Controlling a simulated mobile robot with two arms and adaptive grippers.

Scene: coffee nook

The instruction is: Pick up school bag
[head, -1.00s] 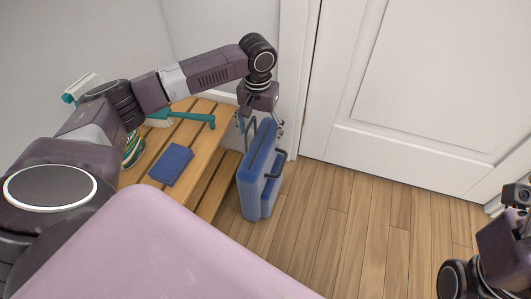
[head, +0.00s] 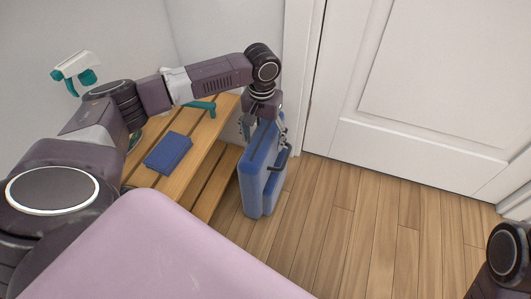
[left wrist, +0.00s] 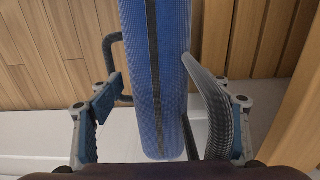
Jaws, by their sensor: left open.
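The school bag (head: 255,180) is a blue upright case with a dark seam and a dark handle on its right side. It stands on the wood floor beside the slatted bench. My left gripper (head: 264,130) points down at the top of the bag and is open, with a finger on each side of it. In the left wrist view the bag (left wrist: 157,75) runs between the two fingers of the gripper (left wrist: 152,95). The left finger is apart from the bag; the right finger is close to it, and I cannot tell if it touches.
The wooden bench (head: 203,172) holds a blue book-like item (head: 168,152) and a teal-handled item (head: 203,107). A spray bottle (head: 77,68) shows at the far left. A white door (head: 430,90) stands behind. The floor (head: 350,220) to the right is clear.

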